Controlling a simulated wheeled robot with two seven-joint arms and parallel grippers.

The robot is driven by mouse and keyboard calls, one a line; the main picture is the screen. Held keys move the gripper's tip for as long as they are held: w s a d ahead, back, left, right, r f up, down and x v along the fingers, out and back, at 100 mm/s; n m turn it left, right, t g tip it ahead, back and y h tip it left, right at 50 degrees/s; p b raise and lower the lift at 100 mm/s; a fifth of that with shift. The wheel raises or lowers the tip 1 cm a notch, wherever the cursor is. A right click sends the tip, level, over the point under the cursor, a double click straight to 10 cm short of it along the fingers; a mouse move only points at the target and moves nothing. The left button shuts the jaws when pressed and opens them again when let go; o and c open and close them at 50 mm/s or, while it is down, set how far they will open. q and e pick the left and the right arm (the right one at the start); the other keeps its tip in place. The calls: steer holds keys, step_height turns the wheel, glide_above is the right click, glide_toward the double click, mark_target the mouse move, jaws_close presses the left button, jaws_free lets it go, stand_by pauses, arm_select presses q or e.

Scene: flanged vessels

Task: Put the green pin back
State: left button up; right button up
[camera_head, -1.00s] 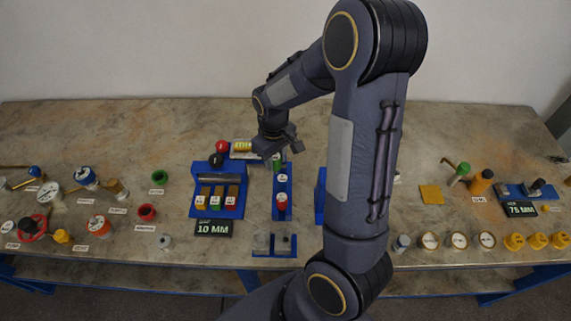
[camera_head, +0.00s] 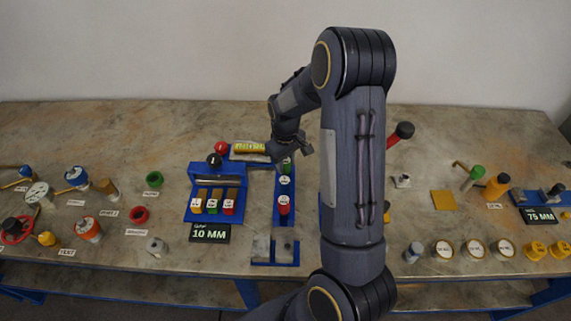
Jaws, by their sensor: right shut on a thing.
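My right gripper (camera_head: 287,152) is shut on the green pin (camera_head: 287,166), at the far end of a narrow blue rack (camera_head: 274,225). The gripper partly hides the pin, and I cannot tell whether its lower end sits in a hole. A red pin with a white label (camera_head: 284,204) stands nearer on the same rack, with a white-labelled spot (camera_head: 284,181) between the two. My left gripper is not in view.
Left of the rack is a blue block (camera_head: 203,170) with yellow, green and red labelled parts and a "10 MM" display (camera_head: 209,233). A yellow cylinder (camera_head: 249,147) lies behind. My right arm hides the table's middle. Jars (camera_head: 443,250) stand front right.

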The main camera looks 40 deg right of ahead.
steer(key=shift+f+b, duration=0.4)
steer(key=shift+f, duration=0.05)
steer(key=o, duration=1)
step_height(320, 180, up, 13)
steer(key=p, duration=0.9)
steer(key=s+a+r+m+t+y, duration=0.2)
steer(key=s+a+r+t+y, duration=0.1)
steer(key=s+a+r, duration=0.85)
steer(key=s+a+r+t, duration=0.1)
steer(key=s, duration=0.2)
steer(key=s+a, duration=0.2)
steer(key=s, duration=0.1)
steer(key=s+a+r+t, duration=0.1)
steer(key=s+a, duration=0.1)
steer(key=s, duration=0.1)
steer(key=shift+s+a+r+m+t+y, duration=0.2)
steer(key=shift+r+m+t+y, duration=0.1)
steer(key=shift+r+y, duration=0.1)
